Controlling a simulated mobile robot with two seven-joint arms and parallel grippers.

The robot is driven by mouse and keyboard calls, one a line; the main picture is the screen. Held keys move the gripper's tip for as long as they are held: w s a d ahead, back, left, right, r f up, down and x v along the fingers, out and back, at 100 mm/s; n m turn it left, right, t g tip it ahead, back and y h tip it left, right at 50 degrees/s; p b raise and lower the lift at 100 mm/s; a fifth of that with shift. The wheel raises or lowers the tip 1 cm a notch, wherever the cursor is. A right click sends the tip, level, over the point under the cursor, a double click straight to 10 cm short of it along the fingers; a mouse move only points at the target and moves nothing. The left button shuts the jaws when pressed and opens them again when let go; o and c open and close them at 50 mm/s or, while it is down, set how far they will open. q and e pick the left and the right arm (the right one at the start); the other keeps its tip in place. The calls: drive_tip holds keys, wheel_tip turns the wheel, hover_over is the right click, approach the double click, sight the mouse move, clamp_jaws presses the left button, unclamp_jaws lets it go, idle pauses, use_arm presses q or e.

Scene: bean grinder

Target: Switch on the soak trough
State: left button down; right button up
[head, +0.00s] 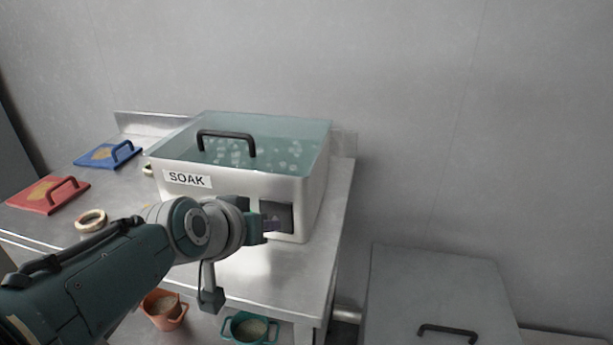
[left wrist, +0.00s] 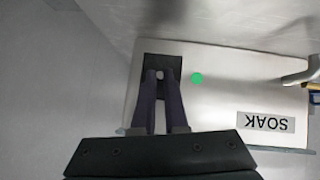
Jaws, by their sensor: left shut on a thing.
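The soak trough (head: 310,195) is a pale metal box with a "SOAK" label on its front. Its clear top has a dark handle (head: 228,140), and whitish blobs show in the bluish water below. A dark switch panel (head: 284,228) is on its front, right of the label. My left gripper (left wrist: 160,75) is at this panel, its two fingers shut on a small pale switch knob (left wrist: 159,75). In the left wrist view, which is upside down, a green light (left wrist: 197,78) shows beside the panel. My arm hides part of the trough front in the head view. My right gripper is not in view.
Red (head: 46,195) and blue (head: 108,156) lidded boards and a ring-shaped item (head: 91,220) lie left on the steel counter (head: 315,270). An orange cup (head: 165,308) and a teal cup (head: 248,329) are below. A grey lidded box (head: 430,285) stands at the right.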

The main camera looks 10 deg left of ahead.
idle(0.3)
use_arm(q)
drive_tip(key=c, duration=0.9)
unclamp_jaws()
drive_tip(key=shift+c, duration=0.2)
drive_tip(key=shift+s+r+p, duration=0.2)
drive_tip(key=shift+r+p, duration=0.05)
drive_tip(key=shift+p, duration=0.05)
drive_tip(key=p+v, duration=0.5)
drive_tip(key=v, duration=0.4)
drive_tip(key=shift+s+p, duration=0.15)
drive_tip(key=shift+p, duration=0.15)
